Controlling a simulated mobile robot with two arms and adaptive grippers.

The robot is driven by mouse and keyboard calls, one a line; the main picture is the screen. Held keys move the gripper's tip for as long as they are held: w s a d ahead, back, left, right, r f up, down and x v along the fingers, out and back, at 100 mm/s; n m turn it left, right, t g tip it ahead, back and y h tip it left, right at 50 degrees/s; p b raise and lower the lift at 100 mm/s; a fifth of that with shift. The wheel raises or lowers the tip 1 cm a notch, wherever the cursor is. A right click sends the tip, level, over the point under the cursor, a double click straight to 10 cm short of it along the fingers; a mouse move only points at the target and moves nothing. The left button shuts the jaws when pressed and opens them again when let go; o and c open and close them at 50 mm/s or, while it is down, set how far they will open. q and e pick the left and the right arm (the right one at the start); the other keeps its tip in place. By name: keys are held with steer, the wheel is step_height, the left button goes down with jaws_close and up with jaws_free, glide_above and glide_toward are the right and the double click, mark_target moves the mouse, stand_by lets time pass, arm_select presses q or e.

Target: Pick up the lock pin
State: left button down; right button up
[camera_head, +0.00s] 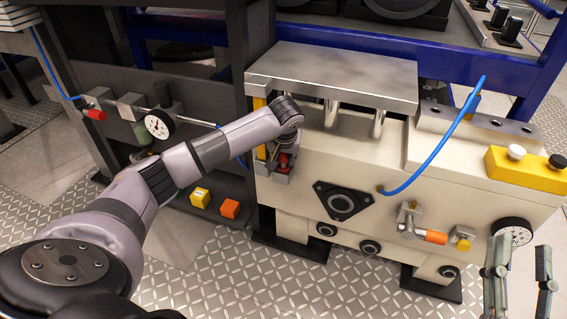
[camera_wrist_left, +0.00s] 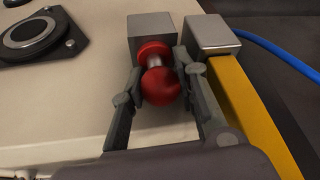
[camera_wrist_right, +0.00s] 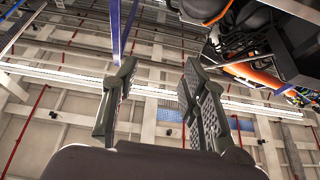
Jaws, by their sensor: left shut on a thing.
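The lock pin (camera_wrist_left: 160,86), a red knob with a flange and a short metal neck, sits at a grey block (camera_wrist_left: 152,27) on the machine's side. My left gripper (camera_wrist_left: 158,75) has one finger on each side of it and is shut on it. In the head view the red pin (camera_head: 283,160) shows partly, below my left wrist. My right gripper (camera_head: 520,268) is at the lower right, fingers apart and empty. The right wrist view shows its open fingers (camera_wrist_right: 158,88) pointing up at the ceiling.
A yellow bar (camera_wrist_left: 245,95) with a metal end block runs close beside the left gripper. The beige machine (camera_head: 300,198) carries a blue hose (camera_head: 442,150), a gauge (camera_head: 512,232) and a yellow button box (camera_head: 527,170). The patterned floor in front is clear.

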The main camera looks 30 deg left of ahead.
arm_select(q)
steer(key=shift+r, duration=0.2)
steer(key=shift+r, duration=0.2)
step_height(320, 180, up, 3)
steer(key=shift+f+p, duration=0.1)
steer(key=shift+p, duration=0.7)
steer(key=shift+s+d, duration=0.3)
steer(key=shift+s, duration=0.05)
arm_select(e)
step_height(320, 180, down, 13)
steer(key=d+g+h+p, duration=0.2)
steer(key=g+h, duration=0.1)
steer(key=g, duration=0.5)
arm_select(q)
steer(key=s+d+r+p, duration=0.2)
steer(key=s+d, duration=0.8)
steer(key=s, duration=0.3)
steer(key=shift+s+d+r+p, duration=0.15)
steer(key=shift+s+r+p, duration=0.15)
steer(key=shift+r+p, duration=0.1)
arm_select(e)
steer(key=s+d+f+g+h, duration=0.2)
steer(key=s+d+f+g, duration=0.2)
steer(key=s+f+g, duration=0.4)
steer(key=shift+s+d+f+m, duration=0.35)
steer(key=shift+s+f, duration=0.65)
steer(key=shift+s, duration=0.95)
